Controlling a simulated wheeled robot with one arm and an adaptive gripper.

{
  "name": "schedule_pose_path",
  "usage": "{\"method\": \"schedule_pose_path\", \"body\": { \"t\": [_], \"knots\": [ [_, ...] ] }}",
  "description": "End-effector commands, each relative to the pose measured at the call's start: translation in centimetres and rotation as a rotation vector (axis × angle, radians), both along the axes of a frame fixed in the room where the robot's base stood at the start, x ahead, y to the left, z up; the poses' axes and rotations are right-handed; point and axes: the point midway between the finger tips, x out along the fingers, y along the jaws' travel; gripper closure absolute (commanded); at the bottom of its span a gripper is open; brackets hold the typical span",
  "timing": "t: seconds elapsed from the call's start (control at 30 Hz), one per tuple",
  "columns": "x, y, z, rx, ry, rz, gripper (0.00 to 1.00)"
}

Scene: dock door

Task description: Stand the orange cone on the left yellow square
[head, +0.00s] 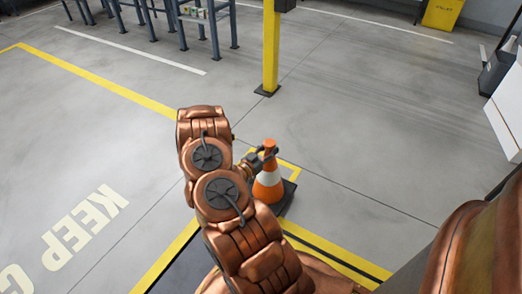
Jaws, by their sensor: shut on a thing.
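The orange cone (268,190) has a white band and a dark square base. It is upright, right of my arm in the head view. My gripper (270,153) is shut on the cone near its top. A yellow square outline (290,163) shows partly behind the cone; my arm and the cone hide the rest of it. I cannot tell whether the cone's base touches the floor. No second yellow square is clearly visible.
A yellow post (270,50) stands behind the cone. A dark metal rack (185,20) is at the back left. White boxes (508,105) stand at the right edge. Yellow floor lines (100,80) cross the left. The grey floor between the post and the boxes is clear.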

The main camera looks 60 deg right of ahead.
Motion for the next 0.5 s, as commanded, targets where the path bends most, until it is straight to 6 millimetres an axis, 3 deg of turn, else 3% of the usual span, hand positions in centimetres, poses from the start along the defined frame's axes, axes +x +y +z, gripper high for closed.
{"method": "schedule_pose_path", "body": {
  "t": [0.5],
  "knots": [
    [7.0, -6.6, -1.2, 0.0, -0.002, 0.001, 1.0]
  ]
}}
